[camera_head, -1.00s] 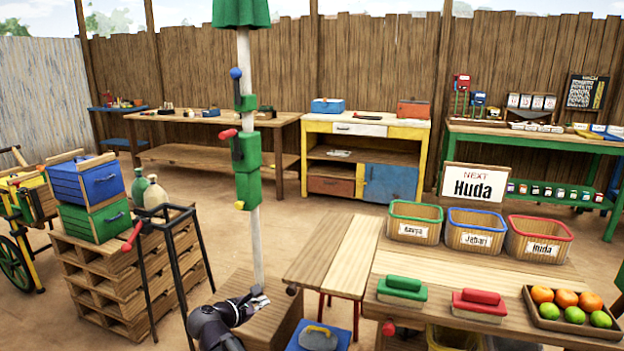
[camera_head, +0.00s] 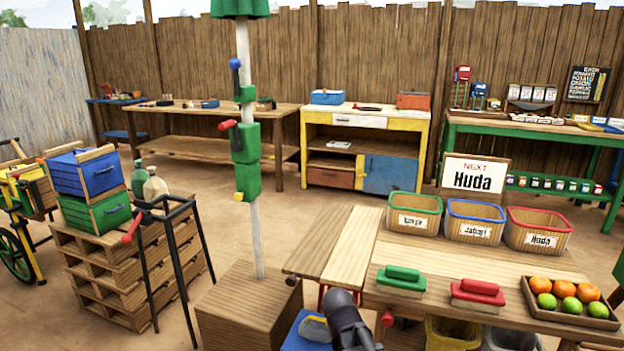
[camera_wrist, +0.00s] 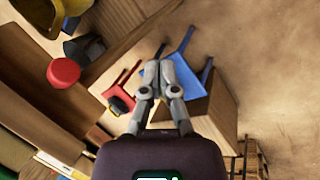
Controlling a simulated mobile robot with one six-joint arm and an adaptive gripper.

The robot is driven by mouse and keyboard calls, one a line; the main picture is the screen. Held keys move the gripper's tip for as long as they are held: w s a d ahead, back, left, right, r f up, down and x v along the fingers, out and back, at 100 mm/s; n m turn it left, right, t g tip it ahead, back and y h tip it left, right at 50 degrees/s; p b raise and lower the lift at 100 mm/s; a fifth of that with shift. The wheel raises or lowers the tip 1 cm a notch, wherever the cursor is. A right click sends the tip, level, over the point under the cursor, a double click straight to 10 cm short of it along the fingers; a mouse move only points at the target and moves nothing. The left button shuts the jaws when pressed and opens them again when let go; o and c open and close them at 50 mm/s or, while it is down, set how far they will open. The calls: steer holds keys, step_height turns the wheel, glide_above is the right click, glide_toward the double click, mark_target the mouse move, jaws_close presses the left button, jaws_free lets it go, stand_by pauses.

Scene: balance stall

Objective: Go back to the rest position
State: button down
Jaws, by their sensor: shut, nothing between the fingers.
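My gripper (camera_wrist: 157,78) shows in the wrist view with its two fingers together and nothing between them. It points down past a blue object and a red-framed object toward the dirt floor. In the head view only a dark part of my arm shows at the bottom centre, in front of the table's left end; the fingertips are out of that view.
A white post (camera_head: 256,225) rises from a wooden box (camera_head: 245,315). A black stand (camera_head: 165,255) is left. Open floor lies behind.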

steer(key=s+d+f+m+g+y, duration=0.1)
steer(key=s+d+m+g+y, duration=0.1)
steer(key=s+d+m+y, duration=0.35)
step_height(320, 180, up, 28)
steer(key=m+h+p, duration=0.1)
steer(key=p, duration=2.8)
steer(key=shift+s+a+r+h, duration=0.25)
steer(key=shift+h, duration=0.1)
